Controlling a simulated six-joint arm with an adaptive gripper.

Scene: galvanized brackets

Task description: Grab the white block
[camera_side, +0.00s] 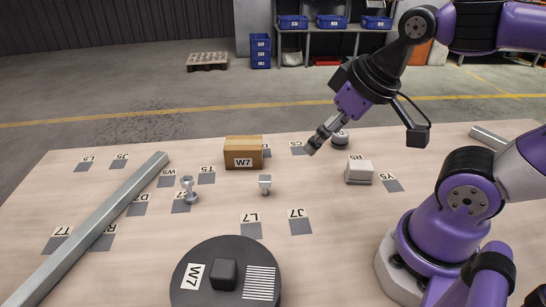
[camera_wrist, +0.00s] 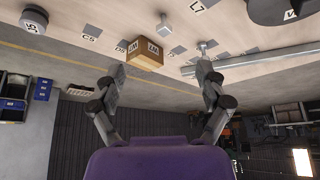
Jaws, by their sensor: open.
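A white block (camera_side: 359,172) with a greyish lower part sits on the right part of the wooden table in the side view. I cannot make it out in the wrist view.
A cardboard box (camera_side: 244,153) marked W7 stands left of my gripper. A round grey puck (camera_side: 340,139) lies behind the white block. A bolt-like metal part (camera_side: 188,190), a long metal bar (camera_side: 95,225) and a dark disc (camera_side: 215,287) occupy the left and front. Several labelled grey squares lie flat.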

